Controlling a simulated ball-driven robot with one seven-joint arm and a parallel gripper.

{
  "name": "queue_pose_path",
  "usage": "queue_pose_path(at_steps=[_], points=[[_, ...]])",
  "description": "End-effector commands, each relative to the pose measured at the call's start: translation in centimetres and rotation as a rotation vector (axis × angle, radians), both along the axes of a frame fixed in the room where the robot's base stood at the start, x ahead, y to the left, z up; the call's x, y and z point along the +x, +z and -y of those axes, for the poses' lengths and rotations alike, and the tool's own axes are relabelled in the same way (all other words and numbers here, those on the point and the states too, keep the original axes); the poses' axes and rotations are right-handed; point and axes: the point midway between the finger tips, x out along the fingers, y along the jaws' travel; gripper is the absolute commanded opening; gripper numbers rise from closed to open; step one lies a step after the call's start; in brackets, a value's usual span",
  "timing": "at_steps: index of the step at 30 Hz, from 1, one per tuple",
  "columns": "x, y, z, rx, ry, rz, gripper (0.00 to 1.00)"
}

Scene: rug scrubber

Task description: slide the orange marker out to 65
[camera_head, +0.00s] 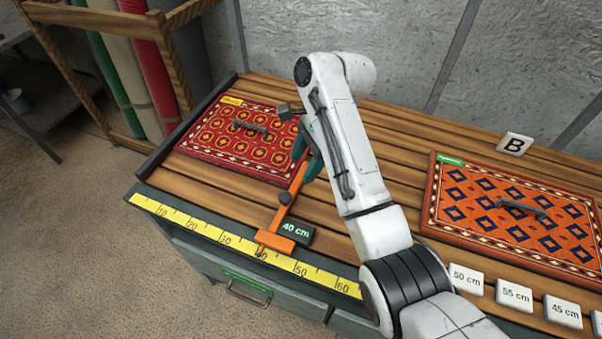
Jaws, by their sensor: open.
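The orange marker (291,198) stands at the front of the slatted table, with its pointer at about 40 on the yellow ruler (205,232). A dark tag reading "40 cm" (297,231) is beside its foot. Numbers from 10 to 60 show on the ruler; its right end, where 65 would be, is hidden behind my arm. My gripper (307,160) is open, with its dark green fingers at the marker's upper end. I cannot tell whether they touch it.
A red patterned rug (243,138) with a handle lies left of the marker. An orange-and-blue rug (515,216) lies at right, near a "B" sign (515,144). White length cards (514,295) line the front right edge. My arm crosses the table's middle.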

Motion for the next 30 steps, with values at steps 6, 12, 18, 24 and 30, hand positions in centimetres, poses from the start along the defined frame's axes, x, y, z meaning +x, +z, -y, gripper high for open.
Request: queue_pose_path(at_steps=[6, 12, 18, 24, 30], points=[[-0.5, -1.2, -1.1, -0.008, -0.025, -0.023, 0.6], [-1.1, -4.3, -2.2, -0.009, -0.023, -0.023, 0.6], [-1.7, -7.5, -3.4, -0.008, -0.024, -0.022, 0.6], [-2.0, -9.5, -4.1, -0.006, -0.023, -0.02, 0.6], [-2.0, -10.1, -4.3, -0.006, -0.023, -0.018, 0.6]])
